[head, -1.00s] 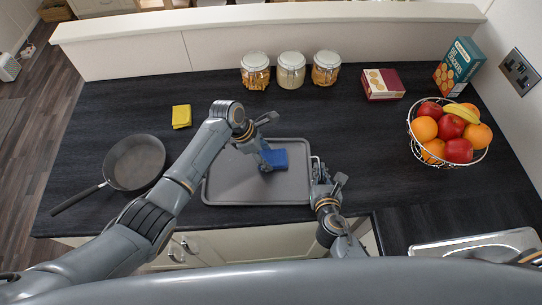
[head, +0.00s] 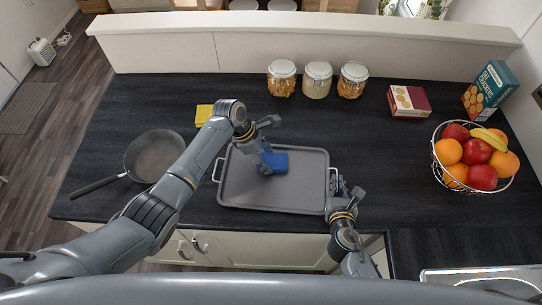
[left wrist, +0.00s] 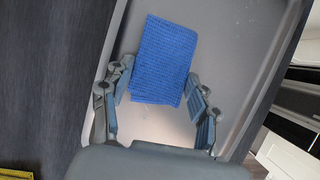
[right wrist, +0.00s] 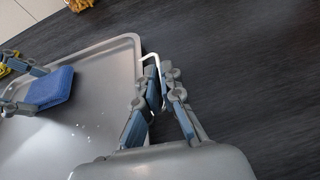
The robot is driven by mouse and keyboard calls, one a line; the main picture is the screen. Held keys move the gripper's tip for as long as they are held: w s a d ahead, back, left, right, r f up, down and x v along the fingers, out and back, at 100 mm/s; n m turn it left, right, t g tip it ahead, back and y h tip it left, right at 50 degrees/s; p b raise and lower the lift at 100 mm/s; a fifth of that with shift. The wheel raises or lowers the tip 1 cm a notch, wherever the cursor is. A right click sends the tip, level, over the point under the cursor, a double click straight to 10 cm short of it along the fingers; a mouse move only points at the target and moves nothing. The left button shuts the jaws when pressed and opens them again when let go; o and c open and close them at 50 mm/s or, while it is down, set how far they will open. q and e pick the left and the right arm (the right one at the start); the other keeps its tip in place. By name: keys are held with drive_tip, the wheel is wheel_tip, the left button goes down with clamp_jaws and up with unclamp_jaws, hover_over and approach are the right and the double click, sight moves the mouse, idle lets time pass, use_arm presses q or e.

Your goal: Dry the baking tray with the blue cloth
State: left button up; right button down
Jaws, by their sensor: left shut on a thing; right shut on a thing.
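The grey baking tray (head: 300,190) lies flat on the dark worktop, with a wire handle at each end. The folded blue cloth (head: 279,163) is on the tray's inner surface, a little toward its back. My left gripper (head: 265,159) is shut on the cloth; the left wrist view shows the cloth (left wrist: 165,60) between its fingers. My right gripper (head: 336,188) is shut on the tray's right handle (right wrist: 151,62). Small pale droplets show on the tray (right wrist: 92,115) in the right wrist view. The tray under the cloth is hidden.
A frying pan (head: 155,155) stands left of the tray, and a yellow cloth or sponge (head: 204,114) lies behind my left arm. Jars (head: 317,80), a red box (head: 408,101), a cracker box (head: 488,90) and a fruit basket (head: 475,160) stand behind and right. Worktop between tray and basket is clear.

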use_arm(q)
drive_tip(key=shift+s+a, duration=0.25)
drive_tip(key=shift+a, duration=0.55)
drive_tip(key=shift+s+a, duration=0.2)
drive_tip(key=shift+a, duration=0.65)
drive_tip(key=shift+s+a, duration=0.25)
drive_tip(key=shift+a, duration=0.55)
drive_tip(key=shift+s+a+f, duration=0.1)
drive_tip(key=shift+s, duration=1.15)
drive_tip(key=shift+s+a+f, duration=0.1)
drive_tip(key=shift+s, duration=1.1)
drive_tip(key=shift+s+d, duration=0.45)
drive_tip(key=shift+d, duration=0.3)
drive_tip(key=shift+s+d+r, duration=0.1)
drive_tip(key=shift+s+d, duration=0.25)
drive_tip(key=shift+d, duration=0.45)
drive_tip(key=shift+s+d+r, duration=0.1)
drive_tip(key=shift+s+d, duration=0.25)
drive_tip(key=shift+d, duration=0.4)
drive_tip(key=shift+s+d+r, duration=0.1)
drive_tip(key=shift+s+d, duration=0.25)
drive_tip(key=shift+d, duration=0.45)
drive_tip(key=shift+w+d+f, duration=0.1)
drive_tip(key=shift+w+d, duration=0.05)
drive_tip(key=shift+w, duration=2.35)
drive_tip(key=shift+r, duration=3.15)
wheel_tip(320, 180, up, 6)
hover_over(274, 176)
drive_tip(key=a, duration=0.1)
drive_tip(key=shift+a, duration=0.2)
